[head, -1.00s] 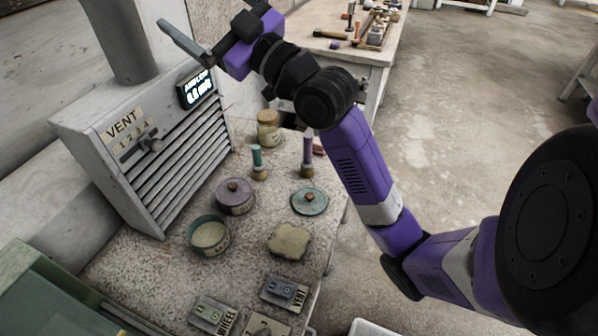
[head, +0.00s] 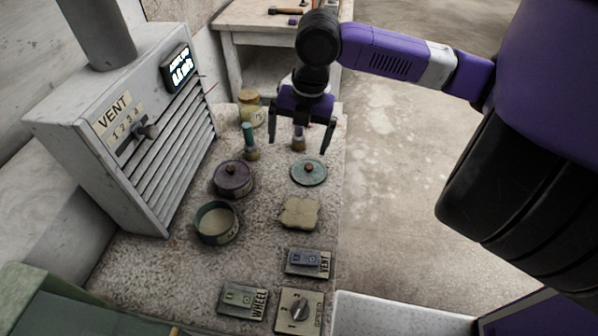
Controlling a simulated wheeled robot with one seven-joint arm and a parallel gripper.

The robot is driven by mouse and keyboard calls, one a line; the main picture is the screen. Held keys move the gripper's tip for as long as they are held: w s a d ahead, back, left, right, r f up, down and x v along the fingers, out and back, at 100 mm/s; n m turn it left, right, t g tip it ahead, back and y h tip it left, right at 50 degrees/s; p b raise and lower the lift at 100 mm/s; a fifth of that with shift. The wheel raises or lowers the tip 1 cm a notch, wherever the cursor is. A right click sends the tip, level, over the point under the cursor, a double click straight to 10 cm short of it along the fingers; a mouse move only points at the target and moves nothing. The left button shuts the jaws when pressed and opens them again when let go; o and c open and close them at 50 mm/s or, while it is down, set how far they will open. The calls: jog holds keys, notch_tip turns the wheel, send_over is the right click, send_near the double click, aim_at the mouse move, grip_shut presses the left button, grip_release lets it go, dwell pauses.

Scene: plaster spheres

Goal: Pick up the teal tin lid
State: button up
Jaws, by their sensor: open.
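The teal tin lid (head: 309,173) lies flat on the speckled stone counter, right of the purple lidded tin. It is round with a small reddish-brown knob in its middle. My gripper (head: 299,143) points down with its two dark fingers spread apart and nothing held. In the picture its fingertips are just above and behind the lid, the right finger close to the lid's far edge; the exact height cannot be told. An open teal tin (head: 216,223) without a lid stands at the front left, with pale contents.
A purple lidded tin (head: 233,178), a teal-handled tool (head: 250,139) and a jar (head: 250,106) stand left of the gripper. A purple-handled tool (head: 298,142) stands behind the lid, between the fingers in the picture.

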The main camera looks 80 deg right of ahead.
aim_at(309, 166)
jog(key=s+n, duration=0.1)
jog(key=s+g, duration=0.1)
jog(key=s, duration=0.1)
jog(key=shift+a+f+n, duration=0.15)
jog(key=shift+a+n, duration=0.2)
jog(key=shift+n, duration=0.05)
jog(key=shift+s+g, duration=0.25)
jog(key=shift+g, duration=0.05)
jog(key=shift+n, duration=0.3)
jog(key=shift+w+d+f, duration=0.1)
jog(key=shift+w+f, duration=0.1)
jog(key=shift+f, duration=1.75)
jog(key=shift+w+d+f, duration=0.1)
jog(key=shift+w+f, duration=0.05)
jog(key=shift+f, duration=1.8)
jog(key=c, duration=1.2)
jog(key=shift+r, duration=0.1)
